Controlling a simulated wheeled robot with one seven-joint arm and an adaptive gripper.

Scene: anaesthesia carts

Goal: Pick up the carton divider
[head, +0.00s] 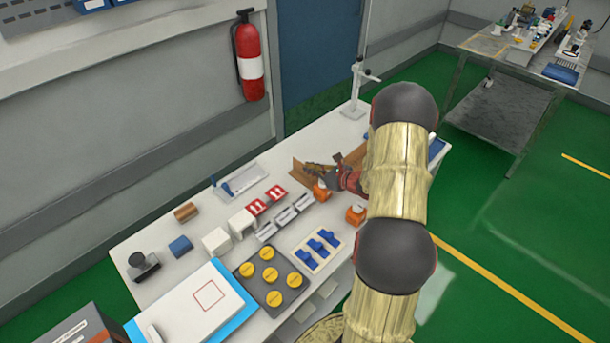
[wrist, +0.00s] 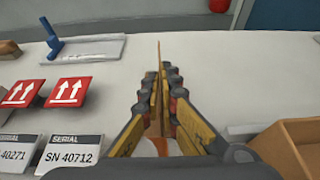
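The carton divider (wrist: 159,58) is a thin brown upright sheet, seen nearly edge-on in the wrist view between my fingers. In the head view, a brown panel (head: 299,171) by my fingers appears to be the same divider. My gripper (wrist: 160,92) has its two fingers close together on either side of the sheet and looks shut on it. It also shows in the head view (head: 322,172), over the bench. The fingers hide the lower part of the sheet, and I cannot tell whether it touches the bench.
An open brown carton (wrist: 300,140) stands just right of my gripper. Red arrow labels (wrist: 70,92) and serial plates (wrist: 75,152) are on the left. Orange-based items (head: 355,215) sit close by. A white stand (head: 357,92) rises at the bench's far end.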

